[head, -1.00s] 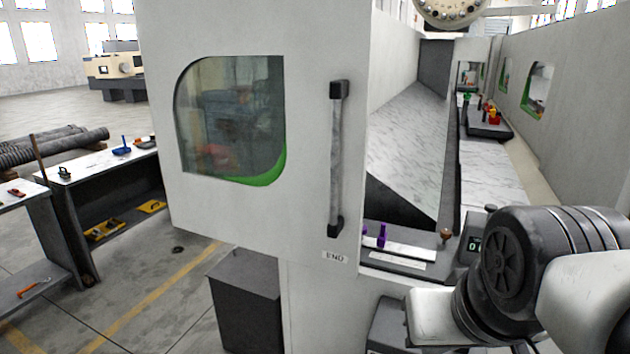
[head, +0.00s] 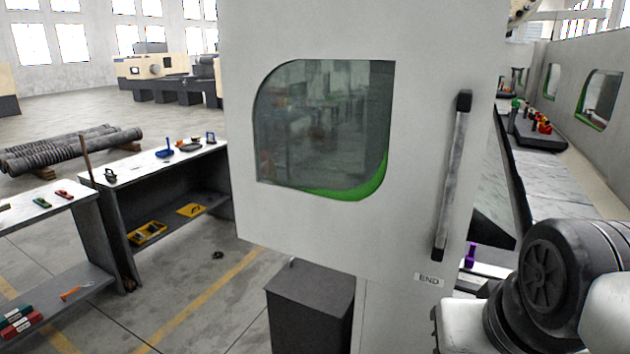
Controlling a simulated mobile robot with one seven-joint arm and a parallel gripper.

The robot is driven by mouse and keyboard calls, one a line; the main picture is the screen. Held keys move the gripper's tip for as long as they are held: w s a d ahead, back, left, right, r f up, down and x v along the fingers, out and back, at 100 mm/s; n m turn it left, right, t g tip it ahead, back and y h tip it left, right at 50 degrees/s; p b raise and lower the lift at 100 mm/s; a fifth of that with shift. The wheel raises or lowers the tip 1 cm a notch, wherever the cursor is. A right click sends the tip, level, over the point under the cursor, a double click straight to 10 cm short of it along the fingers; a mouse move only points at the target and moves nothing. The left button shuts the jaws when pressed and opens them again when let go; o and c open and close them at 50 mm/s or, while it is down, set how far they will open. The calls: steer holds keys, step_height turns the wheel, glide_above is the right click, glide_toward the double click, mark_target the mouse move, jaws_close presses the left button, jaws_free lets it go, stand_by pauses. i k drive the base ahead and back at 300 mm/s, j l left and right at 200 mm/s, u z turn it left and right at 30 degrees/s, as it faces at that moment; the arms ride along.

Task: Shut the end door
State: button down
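The end door (head: 425,120) is a large white panel in the middle of the head view. It has a green-edged window (head: 322,130), a grey vertical handle bar (head: 453,175) with black mounts near its right edge, and a label reading END (head: 429,280) below. The door stands open: the machine's interior shows past its right edge. My arm shows at the lower right, in front of the machine and right of the handle. My gripper is not in view, and nothing of mine is seen touching the handle.
Inside the machine, a dark tray (head: 538,138) holds coloured items on a light bed. A purple item (head: 470,254) stands near the door's lower right. A dark box (head: 310,305) stands below the door. Workbenches (head: 165,170) stand at left, with open floor (head: 215,275) between.

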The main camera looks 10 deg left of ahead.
mark_target(333, 168)
steer(key=i+j, duration=0.1)
steer(key=j, duration=0.35)
steer(key=i+j, duration=0.15)
steer(key=j, duration=0.3)
steer(key=i+j, duration=0.1)
steer(key=j, duration=0.35)
steer(key=i+j, duration=0.15)
steer(key=j, duration=0.3)
steer(key=i+j, duration=0.1)
steer(key=j, duration=0.35)
steer(key=i+j, duration=0.2)
steer(key=j, duration=0.15)
steer(key=i+j+z, duration=0.1)
steer(key=j, duration=0.25)
steer(key=i+j, duration=0.95)
steer(key=j, duration=0.15)
